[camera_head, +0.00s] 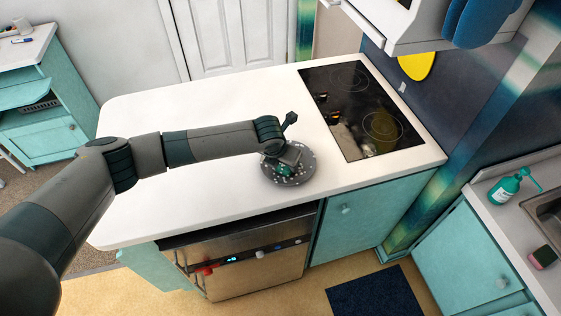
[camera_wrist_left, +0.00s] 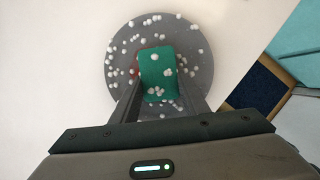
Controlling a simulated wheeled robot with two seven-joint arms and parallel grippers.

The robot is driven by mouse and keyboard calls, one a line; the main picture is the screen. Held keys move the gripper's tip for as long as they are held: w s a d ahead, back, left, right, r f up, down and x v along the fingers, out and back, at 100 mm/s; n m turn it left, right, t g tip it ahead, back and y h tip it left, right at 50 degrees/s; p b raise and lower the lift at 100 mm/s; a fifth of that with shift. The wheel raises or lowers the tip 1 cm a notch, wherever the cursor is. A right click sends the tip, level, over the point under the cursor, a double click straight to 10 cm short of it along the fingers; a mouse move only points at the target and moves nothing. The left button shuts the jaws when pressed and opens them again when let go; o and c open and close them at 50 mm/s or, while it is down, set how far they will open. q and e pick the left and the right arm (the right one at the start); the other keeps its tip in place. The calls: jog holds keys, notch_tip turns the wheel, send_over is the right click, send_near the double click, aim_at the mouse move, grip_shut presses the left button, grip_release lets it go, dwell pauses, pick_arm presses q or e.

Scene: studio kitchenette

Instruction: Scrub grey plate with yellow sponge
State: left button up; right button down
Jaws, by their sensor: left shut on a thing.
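The grey plate (camera_head: 306,170) lies flat on the white counter near its front edge, dotted with white foam blobs. It also shows in the left wrist view (camera_wrist_left: 205,72). My left gripper (camera_head: 284,164) is over the plate, shut on a green sponge (camera_wrist_left: 152,66) with a bit of red showing at its left edge. The sponge is green on top, not yellow, and carries some foam. It lies over the plate's middle; its underside is hidden, so I cannot tell if it touches. My right gripper is not in view.
A black cooktop (camera_head: 345,115) is set in the counter right of the plate. A green soap bottle (camera_head: 508,186) and a pink and green sponge (camera_head: 542,257) stand by the sink at the right. The counter left of the plate is clear.

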pick_arm(q)
jog(key=shift+d, duration=0.25)
jog(key=shift+r, duration=0.15)
jog(key=shift+r, duration=3.4)
jog(key=shift+f, duration=0.15)
jog(key=shift+s+a+b+x, duration=0.15)
jog(key=shift+b+x, duration=0.45)
jog(key=shift+x, duration=0.35)
jog(key=shift+s+a+b+x, duration=0.15)
jog(key=shift+b+x, duration=0.45)
jog(key=shift+x, duration=0.35)
jog(key=shift+w+f, duration=0.1)
jog(key=shift+f, duration=0.1)
jog(key=shift+f+b, duration=0.8)
jog(key=shift+f, duration=0.7)
jog(key=shift+s+d+r, duration=0.1)
jog(key=shift+s+d, duration=0.15)
jog(key=shift+d, duration=0.7)
